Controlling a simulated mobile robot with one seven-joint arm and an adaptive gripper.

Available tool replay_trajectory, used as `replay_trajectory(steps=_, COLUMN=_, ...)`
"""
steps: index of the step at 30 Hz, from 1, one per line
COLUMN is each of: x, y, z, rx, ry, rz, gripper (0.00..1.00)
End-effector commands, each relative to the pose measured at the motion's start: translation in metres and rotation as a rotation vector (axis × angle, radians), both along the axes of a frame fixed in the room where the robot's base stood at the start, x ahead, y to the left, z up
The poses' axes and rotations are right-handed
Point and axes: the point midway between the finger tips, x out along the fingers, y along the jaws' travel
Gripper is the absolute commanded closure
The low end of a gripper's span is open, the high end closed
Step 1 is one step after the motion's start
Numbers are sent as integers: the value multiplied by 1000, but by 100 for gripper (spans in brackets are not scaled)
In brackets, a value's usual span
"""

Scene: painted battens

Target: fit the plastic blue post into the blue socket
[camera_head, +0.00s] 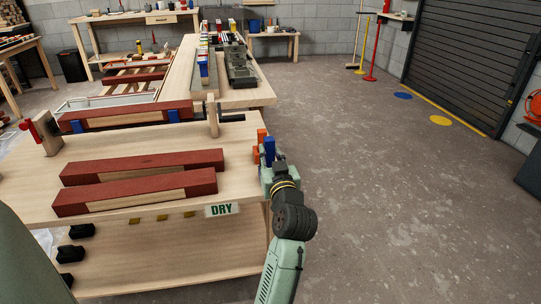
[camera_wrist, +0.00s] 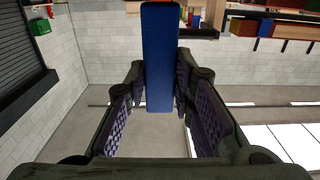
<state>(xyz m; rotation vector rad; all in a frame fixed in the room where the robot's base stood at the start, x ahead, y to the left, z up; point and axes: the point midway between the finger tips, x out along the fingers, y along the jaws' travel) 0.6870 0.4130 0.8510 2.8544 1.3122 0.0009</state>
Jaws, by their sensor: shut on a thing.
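The blue post (camera_wrist: 159,60) is held upright between the two finger pads of my gripper (camera_wrist: 160,95) in the wrist view. In the head view the same post (camera_head: 270,149) stands up from my gripper (camera_head: 268,168), just off the right edge of the near table. My gripper is shut on it. A blue block-like piece (camera_head: 204,74) shows at the near end of the back bench. I cannot tell whether it is the blue socket.
Orange pieces (camera_head: 257,154) sit close beside the post at the table's right edge. Red-painted battens (camera_head: 140,165) lie on the near table (camera_head: 120,210), and one is held by a clamp (camera_head: 212,115). A DRY label (camera_head: 222,210) marks the front edge.

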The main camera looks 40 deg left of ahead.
Motion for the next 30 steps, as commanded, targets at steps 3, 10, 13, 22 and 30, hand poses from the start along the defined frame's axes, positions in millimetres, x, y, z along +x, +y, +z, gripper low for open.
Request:
replay_trajectory(steps=3, x=0, y=0, z=-4, rx=0, ry=0, rz=0, gripper=100)
replay_trajectory(steps=10, x=0, y=0, z=-10, rx=0, ry=0, rz=0, gripper=100)
replay_trajectory(steps=13, x=0, y=0, z=-13, rx=1, ry=1, rz=1, gripper=100)
replay_trajectory(steps=22, x=0, y=0, z=-20, rx=1, ry=1, rz=0, gripper=100)
replay_trajectory(steps=30, x=0, y=0, z=-27, rx=0, ry=0, rz=0, gripper=100)
